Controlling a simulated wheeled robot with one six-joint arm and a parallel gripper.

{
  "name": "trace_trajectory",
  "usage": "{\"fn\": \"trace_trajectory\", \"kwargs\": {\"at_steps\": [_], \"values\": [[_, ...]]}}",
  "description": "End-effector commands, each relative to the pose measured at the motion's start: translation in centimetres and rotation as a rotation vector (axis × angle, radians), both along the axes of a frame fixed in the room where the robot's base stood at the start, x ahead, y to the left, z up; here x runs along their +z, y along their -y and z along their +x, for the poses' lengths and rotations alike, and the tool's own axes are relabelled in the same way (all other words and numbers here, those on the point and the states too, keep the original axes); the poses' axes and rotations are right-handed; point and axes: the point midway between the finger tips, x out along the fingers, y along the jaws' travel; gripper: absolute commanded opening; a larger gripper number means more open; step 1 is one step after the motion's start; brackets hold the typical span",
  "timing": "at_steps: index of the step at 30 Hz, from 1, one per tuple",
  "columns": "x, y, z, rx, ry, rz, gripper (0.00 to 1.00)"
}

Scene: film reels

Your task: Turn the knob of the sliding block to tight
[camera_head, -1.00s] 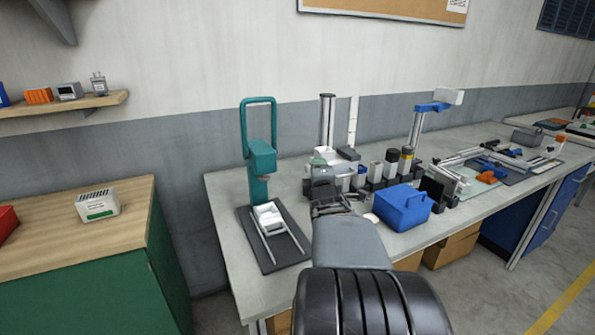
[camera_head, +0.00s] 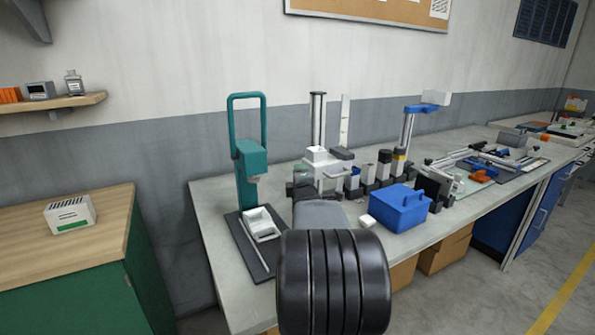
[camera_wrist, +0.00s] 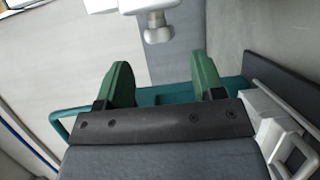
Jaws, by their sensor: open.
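The knob lies beyond the fingertips, roughly in line with the gap, and is not touched. In the head view my arm largely hides the gripper, and I cannot make out the knob there.
A teal press (camera_head: 250,160) with a tall handle stands just left of my arm; its frame shows behind the fingers in the wrist view. A blue box (camera_head: 400,208) and several small containers stand to the right. The front strip of the bench (camera_head: 222,283) is clear.

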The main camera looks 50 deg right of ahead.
Motion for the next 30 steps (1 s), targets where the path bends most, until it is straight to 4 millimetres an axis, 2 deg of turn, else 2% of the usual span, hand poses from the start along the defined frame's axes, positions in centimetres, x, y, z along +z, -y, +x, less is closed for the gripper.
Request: {"fn": "trace_trajectory", "kwargs": {"at_steps": [6,12,26,30], "values": [[-0.1,2.3,3.0,0.002,-0.001,0.001,0.62],[-0.1,3.5,4.6,0.004,0.0,0.0,0.62],[-0.1,4.0,5.2,0.004,0.0,0.0,0.62],[-0.1,4.0,5.2,0.004,0.0,0.0,0.5]]}}
